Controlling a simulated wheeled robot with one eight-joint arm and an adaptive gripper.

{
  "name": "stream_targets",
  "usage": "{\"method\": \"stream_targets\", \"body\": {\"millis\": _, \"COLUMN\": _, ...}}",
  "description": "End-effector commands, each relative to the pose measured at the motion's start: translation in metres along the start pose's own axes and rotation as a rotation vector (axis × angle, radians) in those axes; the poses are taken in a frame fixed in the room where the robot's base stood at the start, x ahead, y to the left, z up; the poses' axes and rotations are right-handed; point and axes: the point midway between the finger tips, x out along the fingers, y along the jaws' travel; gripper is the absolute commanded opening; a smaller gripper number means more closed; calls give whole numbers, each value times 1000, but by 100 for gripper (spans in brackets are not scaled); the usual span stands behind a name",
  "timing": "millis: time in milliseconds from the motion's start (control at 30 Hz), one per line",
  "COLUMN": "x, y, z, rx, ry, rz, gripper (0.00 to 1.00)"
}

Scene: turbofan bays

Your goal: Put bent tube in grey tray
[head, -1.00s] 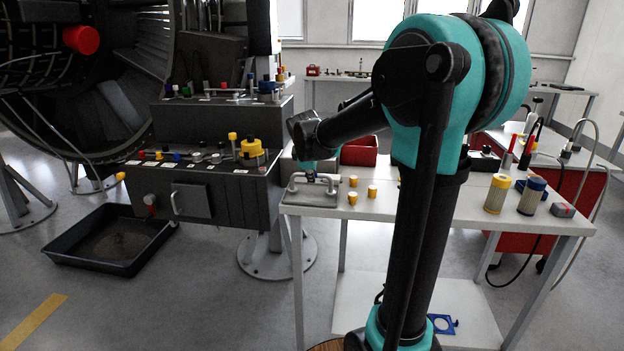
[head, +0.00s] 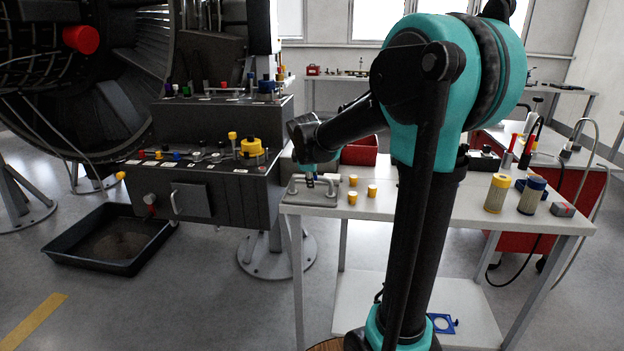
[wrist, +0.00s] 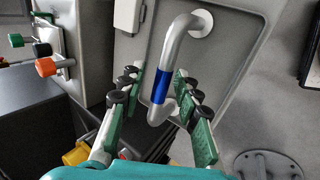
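The bent tube (wrist: 178,52) is silver with a blue band and a pale round flange at one end. In the wrist view it lies over the grey tray (wrist: 147,58), between the two green-padded fingers of my gripper (wrist: 165,100). Gaps show between the tube and both fingers, so the gripper looks open around it. In the head view the grey tray (head: 318,200) is at the left end of the white table, with the pale tube (head: 293,184) at it. My gripper (head: 310,181) is low over the tray there, small and partly hidden by my wrist.
Yellow caps (head: 352,197) stand just right of the tray. Two filter cartridges (head: 497,194) stand further right on the white table (head: 440,213). A dark equipment bench (head: 215,190) with knobs stands close on the left.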

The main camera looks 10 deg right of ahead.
Motion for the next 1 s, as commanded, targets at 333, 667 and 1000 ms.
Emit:
{"method": "stream_targets", "body": {"millis": 333, "x": -57, "y": -1, "z": 0, "rx": -2, "ry": 0, "rz": 0, "gripper": 32}}
{"method": "stream_targets", "body": {"millis": 667, "x": -110, "y": -1, "z": 0, "rx": -1, "ry": 0, "rz": 0, "gripper": 32}}
{"method": "stream_targets", "body": {"millis": 1000, "x": -110, "y": -16, "z": 10, "rx": 67, "ry": 1, "rz": -14, "gripper": 32}}
